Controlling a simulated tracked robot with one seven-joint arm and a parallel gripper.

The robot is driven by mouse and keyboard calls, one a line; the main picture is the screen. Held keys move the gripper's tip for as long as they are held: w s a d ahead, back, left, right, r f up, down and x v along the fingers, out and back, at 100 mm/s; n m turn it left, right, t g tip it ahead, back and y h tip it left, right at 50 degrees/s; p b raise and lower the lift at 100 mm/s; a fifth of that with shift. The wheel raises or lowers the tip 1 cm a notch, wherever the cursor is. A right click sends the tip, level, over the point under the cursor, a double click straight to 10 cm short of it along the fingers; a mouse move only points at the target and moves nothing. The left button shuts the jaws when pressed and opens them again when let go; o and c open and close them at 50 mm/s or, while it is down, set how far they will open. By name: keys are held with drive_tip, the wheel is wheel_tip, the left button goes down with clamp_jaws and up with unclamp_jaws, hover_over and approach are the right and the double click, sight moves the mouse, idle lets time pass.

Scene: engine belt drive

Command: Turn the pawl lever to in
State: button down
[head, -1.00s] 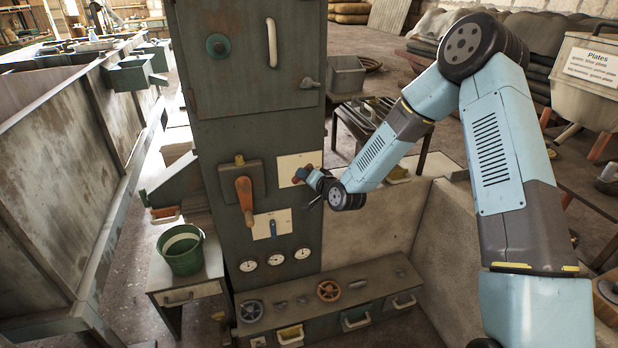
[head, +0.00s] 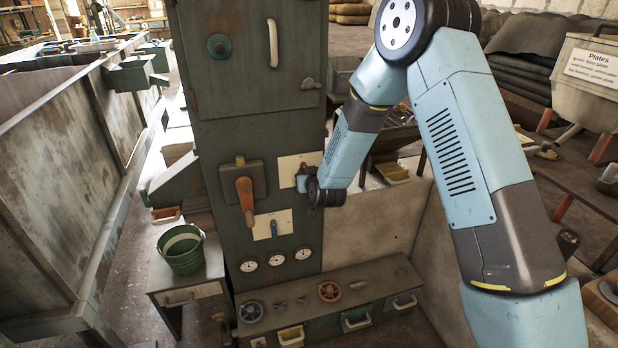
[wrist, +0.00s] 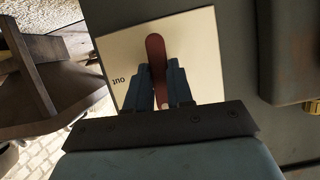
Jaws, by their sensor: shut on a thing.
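The pawl lever (wrist: 155,52) is a dark red, rounded handle on a pale plate (wrist: 120,62) in the wrist view. The word "out" shows upside down on the plate's left part; the rest of the plate's marking is hidden. My gripper (wrist: 160,85) has its two blue fingers closed on either side of the lever, gripping it. In the head view the plate (head: 287,167) is on the front of the grey-green cabinet, and my gripper (head: 301,183) is against its right part, mostly covering the lever.
An orange lever (head: 245,200) hangs left of the plate, and a blue lever (head: 274,228) sits on another plate below. A green bucket (head: 181,250) stands on a small table at left.

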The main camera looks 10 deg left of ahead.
drive_tip(key=shift+d+f+h, duration=0.15)
drive_tip(key=shift+f+h, duration=0.15)
drive_tip(key=shift+f, duration=0.05)
idle(0.3)
drive_tip(key=c, duration=1.4)
unclamp_jaws()
drive_tip(key=shift+o, duration=0.6)
drive_tip(key=shift+w+f, duration=0.1)
drive_tip(key=shift+o, duration=1.4)
drive_tip(key=shift+r, duration=0.2)
drive_tip(key=v, duration=1.3)
drive_tip(key=shift+s, duration=0.3)
drive_tip(key=shift+s+d, duration=0.1)
drive_tip(key=shift+d, duration=0.05)
